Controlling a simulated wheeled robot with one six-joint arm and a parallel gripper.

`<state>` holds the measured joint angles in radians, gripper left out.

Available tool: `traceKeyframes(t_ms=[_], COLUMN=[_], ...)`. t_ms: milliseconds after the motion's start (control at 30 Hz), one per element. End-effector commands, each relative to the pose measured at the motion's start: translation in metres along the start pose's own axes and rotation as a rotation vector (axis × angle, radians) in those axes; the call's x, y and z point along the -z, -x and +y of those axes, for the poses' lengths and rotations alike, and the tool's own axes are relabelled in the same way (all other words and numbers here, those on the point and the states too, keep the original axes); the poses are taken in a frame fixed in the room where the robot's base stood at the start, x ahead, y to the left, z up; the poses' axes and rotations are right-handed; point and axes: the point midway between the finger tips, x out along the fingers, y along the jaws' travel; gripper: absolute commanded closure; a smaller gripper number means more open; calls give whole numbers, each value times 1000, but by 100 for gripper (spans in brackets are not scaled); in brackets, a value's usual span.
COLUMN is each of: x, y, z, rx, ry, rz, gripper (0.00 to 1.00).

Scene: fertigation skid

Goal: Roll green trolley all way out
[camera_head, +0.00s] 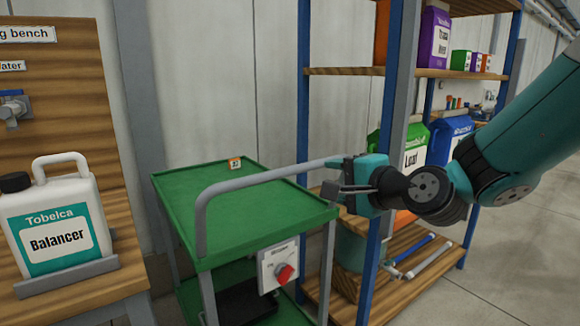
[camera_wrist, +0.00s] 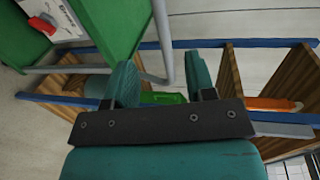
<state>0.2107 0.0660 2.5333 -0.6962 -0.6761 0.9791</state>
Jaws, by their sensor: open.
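The green trolley (camera_head: 240,215) stands between the bench and the shelf rack, with a flat green top and a grey tubular handle (camera_head: 262,178). In the wrist view the trolley's green panel (camera_wrist: 122,25) is at upper left, and the grey handle bar (camera_wrist: 160,35) runs down towards the space between the fingertips. My gripper (camera_head: 335,180) is at the handle's right end, its fingers open (camera_wrist: 160,80). The bar's bend appears between or just beyond the fingertips; I cannot tell whether they touch it.
The wooden bench (camera_head: 85,290) at left holds a white Balancer jug (camera_head: 60,225). The blue-posted shelf rack (camera_head: 365,265) with containers stands close behind my gripper. A control box with a red knob (camera_head: 285,273) is on the trolley's front. Open floor (camera_head: 530,250) lies at right.

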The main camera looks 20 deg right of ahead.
Motion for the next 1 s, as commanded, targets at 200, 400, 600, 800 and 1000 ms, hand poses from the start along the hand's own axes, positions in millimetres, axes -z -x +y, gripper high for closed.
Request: traceKeyframes(t_ms=[200, 400, 600, 800, 1000], x=[0, 0, 0, -1, 0], y=[-12, -30, -52, -99, -136], z=[-5, -6, -3, -4, -1], rx=[-12, -8, -9, -6, -5], ry=[-6, -3, 0, 2, 2], rz=[8, 3, 6, 5, 7], gripper=[50, 50, 50, 50, 50])
